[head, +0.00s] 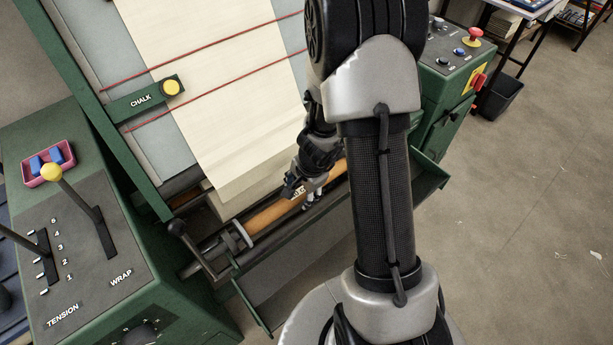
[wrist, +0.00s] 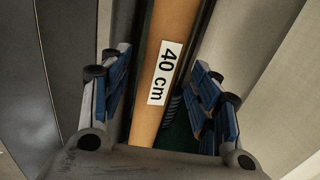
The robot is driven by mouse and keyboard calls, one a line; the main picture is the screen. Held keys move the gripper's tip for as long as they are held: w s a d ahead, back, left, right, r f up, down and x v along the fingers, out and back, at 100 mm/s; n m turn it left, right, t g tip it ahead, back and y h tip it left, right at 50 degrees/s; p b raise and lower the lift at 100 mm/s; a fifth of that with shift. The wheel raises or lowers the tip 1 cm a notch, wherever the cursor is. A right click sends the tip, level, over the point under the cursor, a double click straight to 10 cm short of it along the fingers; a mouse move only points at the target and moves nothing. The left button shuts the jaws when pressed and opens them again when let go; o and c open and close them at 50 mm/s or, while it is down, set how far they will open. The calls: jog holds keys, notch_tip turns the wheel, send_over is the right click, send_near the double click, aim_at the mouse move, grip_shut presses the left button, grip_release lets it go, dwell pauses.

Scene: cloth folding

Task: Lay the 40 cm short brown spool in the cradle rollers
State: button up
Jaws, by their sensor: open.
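The brown spool (head: 267,216) lies along the front of the green machine, in the trough below the cream cloth. Its white "40 cm" label shows in the wrist view (wrist: 165,72). My gripper (head: 301,196) is at the spool's middle. In the wrist view my gripper (wrist: 163,85) is open, with one blue-padded finger on each side of the spool. I cannot tell whether the fingers touch it. A grey metal end fitting (head: 237,236) stands at the spool's left end. My arm hides the spool's right end, and the cradle rollers are not clearly visible.
Cream cloth (head: 225,95) hangs down the machine under red cords. A lever panel (head: 85,240) stands at left, and a green control box (head: 455,60) at right. A dark sloping tray (head: 290,265) lies in front of the spool. Open floor (head: 530,200) is at right.

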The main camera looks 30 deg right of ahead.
jog(key=v, duration=0.8)
jog(key=shift+r, duration=0.25)
jog(key=shift+s, duration=0.1)
dwell(0.3)
